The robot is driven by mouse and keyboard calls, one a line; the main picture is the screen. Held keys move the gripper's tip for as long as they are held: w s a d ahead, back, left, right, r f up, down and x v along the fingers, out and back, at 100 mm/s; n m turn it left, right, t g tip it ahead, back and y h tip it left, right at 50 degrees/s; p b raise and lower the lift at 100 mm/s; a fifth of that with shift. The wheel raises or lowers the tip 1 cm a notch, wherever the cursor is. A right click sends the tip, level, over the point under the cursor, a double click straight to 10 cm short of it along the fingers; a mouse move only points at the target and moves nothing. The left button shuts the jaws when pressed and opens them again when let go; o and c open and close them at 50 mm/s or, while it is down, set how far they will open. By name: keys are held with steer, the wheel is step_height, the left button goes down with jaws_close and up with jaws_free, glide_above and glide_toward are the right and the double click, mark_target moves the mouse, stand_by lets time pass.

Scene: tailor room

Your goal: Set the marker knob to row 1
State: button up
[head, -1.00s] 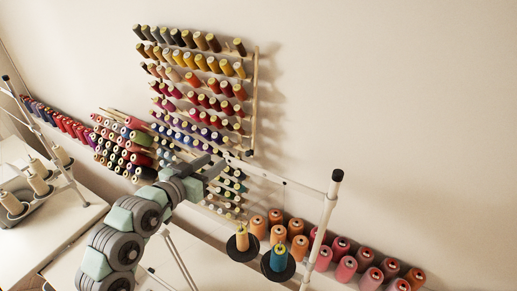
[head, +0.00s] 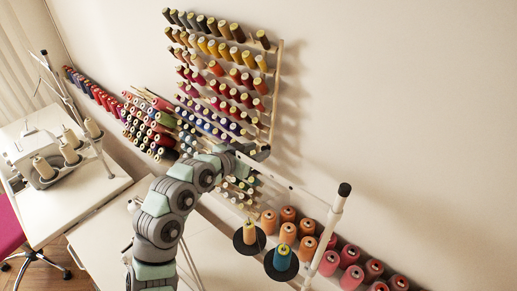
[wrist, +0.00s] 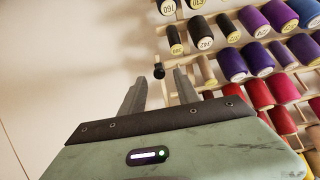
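A small black knob (wrist: 158,71), which looks like the marker knob, sits at the side rail of the wooden thread rack in the wrist view. The rack's side rail (head: 277,85) shows in the head view. My gripper (wrist: 160,78) is open and empty, with its two grey fingertips on either side of the knob in the picture. I cannot tell whether they are level with it or short of it. In the head view my gripper (head: 260,152) is at the rack's lower right edge and hides the knob there. I see no row labels.
Thread spools (head: 222,75) fill the rack's rows beside the rail. A white pole (head: 330,230) with spool discs (head: 281,262) stands right of my arm. Orange and pink cones (head: 350,278) line the wall below. The wall right of the rack is bare.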

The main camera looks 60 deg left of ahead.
steer(key=shift+w+a+f, duration=0.2)
steer(key=shift+w+f, duration=0.05)
steer(key=shift+w, duration=0.3)
steer(key=shift+c, duration=0.5)
jaws_close()
stand_by(0.6)
